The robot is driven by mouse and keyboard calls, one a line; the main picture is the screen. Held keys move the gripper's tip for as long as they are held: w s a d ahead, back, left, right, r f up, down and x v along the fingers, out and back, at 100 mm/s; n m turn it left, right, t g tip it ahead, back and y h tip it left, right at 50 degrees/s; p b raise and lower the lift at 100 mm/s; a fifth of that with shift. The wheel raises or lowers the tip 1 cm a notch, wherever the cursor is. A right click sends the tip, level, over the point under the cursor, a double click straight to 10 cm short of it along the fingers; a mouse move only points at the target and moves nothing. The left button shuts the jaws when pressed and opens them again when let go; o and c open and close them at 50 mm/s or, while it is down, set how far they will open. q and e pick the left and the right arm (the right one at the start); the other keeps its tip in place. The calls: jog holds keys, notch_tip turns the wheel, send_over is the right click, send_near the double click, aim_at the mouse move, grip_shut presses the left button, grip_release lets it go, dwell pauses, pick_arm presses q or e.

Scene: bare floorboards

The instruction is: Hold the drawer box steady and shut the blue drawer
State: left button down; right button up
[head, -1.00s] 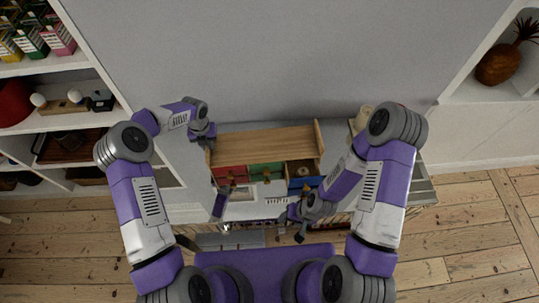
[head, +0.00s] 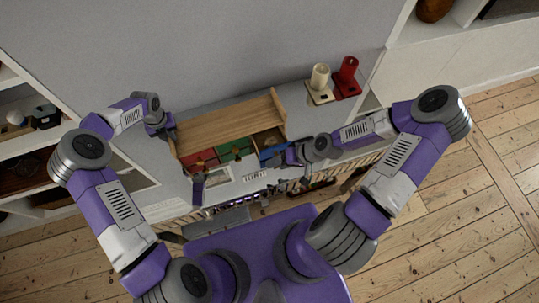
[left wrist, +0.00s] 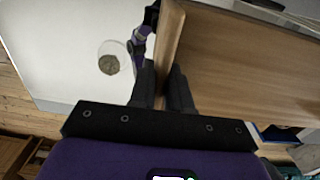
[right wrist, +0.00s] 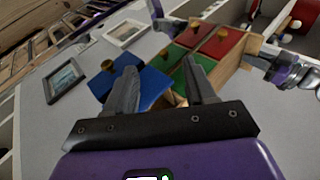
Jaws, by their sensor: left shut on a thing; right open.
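The wooden drawer box (head: 230,122) stands on a light grey top against the wall, with red (head: 199,160), green (head: 236,150) and blue drawers along its front. The blue drawer (right wrist: 152,84) sticks out from the box in the right wrist view, its brass knob (right wrist: 107,66) facing away from the box. My left gripper (left wrist: 163,72) is shut on the box's upright side panel (left wrist: 170,42), at the box's left end in the head view. My right gripper (right wrist: 160,72) is open beside the blue drawer, which shows between and beyond its fingers. In the head view it partly hides that drawer.
A dark picture frame (right wrist: 65,80) and a white frame (right wrist: 125,33) lie in front of the drawers. A round clear dish (left wrist: 112,62) is beyond the box's left end.

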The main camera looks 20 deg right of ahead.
jog(key=d+r+t+h, duration=0.1)
jog(key=d+r+t, duration=0.15)
jog(key=d, duration=0.65)
jog(key=shift+n+g, duration=0.4)
jog(key=shift+g, duration=0.05)
jog(key=x, duration=1.2)
jog(key=shift+w+d, duration=0.1)
jog(key=shift+w, duration=0.1)
jog(key=shift+r, duration=0.1)
grip_shut()
